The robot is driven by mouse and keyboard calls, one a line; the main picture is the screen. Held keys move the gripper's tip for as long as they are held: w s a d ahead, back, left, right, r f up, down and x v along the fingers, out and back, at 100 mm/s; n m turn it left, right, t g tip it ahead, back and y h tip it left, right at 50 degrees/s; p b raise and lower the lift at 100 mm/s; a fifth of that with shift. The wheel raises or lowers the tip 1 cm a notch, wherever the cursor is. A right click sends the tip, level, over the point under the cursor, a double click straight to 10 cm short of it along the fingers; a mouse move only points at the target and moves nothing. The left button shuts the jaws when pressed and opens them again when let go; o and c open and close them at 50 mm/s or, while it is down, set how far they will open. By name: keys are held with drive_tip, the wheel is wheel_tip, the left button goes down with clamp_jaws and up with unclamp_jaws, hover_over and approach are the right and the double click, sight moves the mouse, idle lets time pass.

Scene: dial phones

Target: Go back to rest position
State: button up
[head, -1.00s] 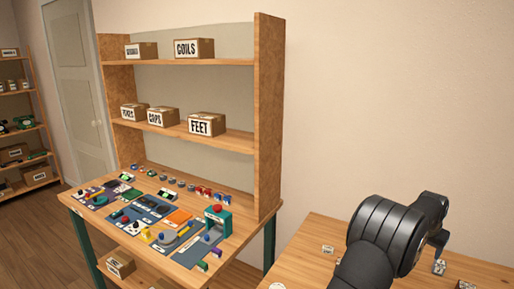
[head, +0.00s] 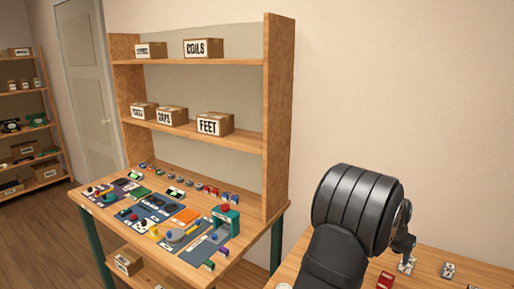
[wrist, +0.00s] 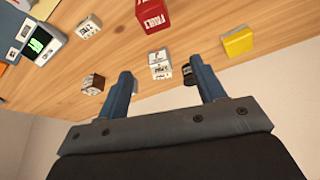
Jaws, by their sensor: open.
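My gripper (wrist: 166,95) is open in the wrist view, its two blue fingers wide apart with nothing held between them. Beyond the fingertips lies a wooden table (wrist: 200,45) with small blocks on it. In the head view my black arm fills the lower right, and the gripper (head: 404,250) shows only partly beside it, above the right-hand table (head: 440,262); its fingers are too small to read there.
Near the fingers are a red box (wrist: 152,15), a yellow block (wrist: 239,40), white labelled blocks (wrist: 161,66) and a dark-sided block (wrist: 93,84). In the head view, a workbench (head: 250,240) with shelves, labelled boxes (head: 214,123) and parts stands left.

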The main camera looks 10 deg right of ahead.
drive_tip(key=w+a+f, duration=0.3)
drive_tip(key=a, duration=0.6)
drive_tip(key=w+a+f+n, duration=0.1)
drive_tip(key=w+a, duration=0.3)
drive_tip(key=a, duration=0.5)
drive_tip(key=shift+f, duration=0.9)
drive_tip(key=shift+w, duration=0.1)
idle(5.2)
